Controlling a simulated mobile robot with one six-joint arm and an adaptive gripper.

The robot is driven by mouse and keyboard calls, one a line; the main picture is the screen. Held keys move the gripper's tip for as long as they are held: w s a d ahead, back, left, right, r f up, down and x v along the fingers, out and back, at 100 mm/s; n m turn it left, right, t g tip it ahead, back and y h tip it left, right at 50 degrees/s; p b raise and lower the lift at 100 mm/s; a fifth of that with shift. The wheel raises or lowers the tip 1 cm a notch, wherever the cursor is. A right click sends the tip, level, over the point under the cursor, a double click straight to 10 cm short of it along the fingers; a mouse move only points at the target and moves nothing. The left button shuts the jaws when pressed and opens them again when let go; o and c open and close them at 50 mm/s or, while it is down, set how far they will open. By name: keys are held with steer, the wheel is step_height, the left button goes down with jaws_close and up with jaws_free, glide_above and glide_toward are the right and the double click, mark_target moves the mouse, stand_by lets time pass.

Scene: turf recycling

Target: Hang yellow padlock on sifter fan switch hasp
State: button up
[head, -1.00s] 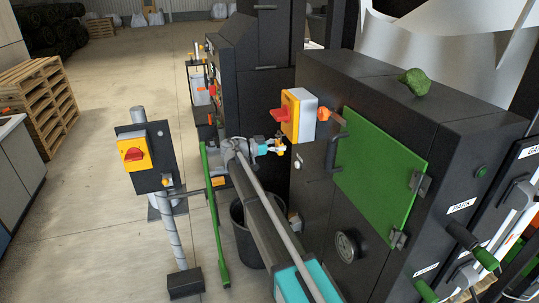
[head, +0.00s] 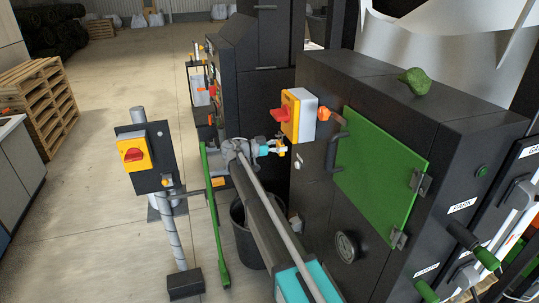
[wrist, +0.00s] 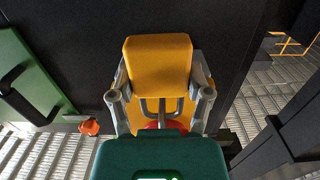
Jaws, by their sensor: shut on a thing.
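The yellow padlock (wrist: 158,66) is held between the two grey fingers of my gripper (wrist: 160,98) in the wrist view. Its grey shackle (wrist: 146,108) points down the picture, towards the red handle (wrist: 165,126) and yellow plate of a switch. In the head view, my gripper (head: 279,147) and the small padlock (head: 282,153) are just below the sifter fan switch, a grey box with a yellow front (head: 290,113) and red handle. The hasp cannot be made out clearly. I cannot tell whether the shackle touches the switch.
The switch sits on a black cabinet with a green door (head: 382,165) and black handle. An orange knob (head: 328,114) is right of the switch. Another yellow-red switch (head: 134,153) stands on a post at left. A black bin (head: 240,232) is below my arm. Open floor lies left.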

steer(key=shift+f, duration=0.15)
stand_by(0.8)
steer(key=o, duration=1.2)
steer(key=shift+o, duration=0.2)
steer(key=shift+s+a+r+p, duration=0.1)
steer(key=shift+a+r+p, duration=0.25)
steer(key=shift+r, duration=0.2)
steer(key=v, duration=0.9)
steer(key=shift+s+r+p, duration=0.15)
steer(key=shift+r+p, duration=0.05)
steer(key=shift+p, duration=0.25)
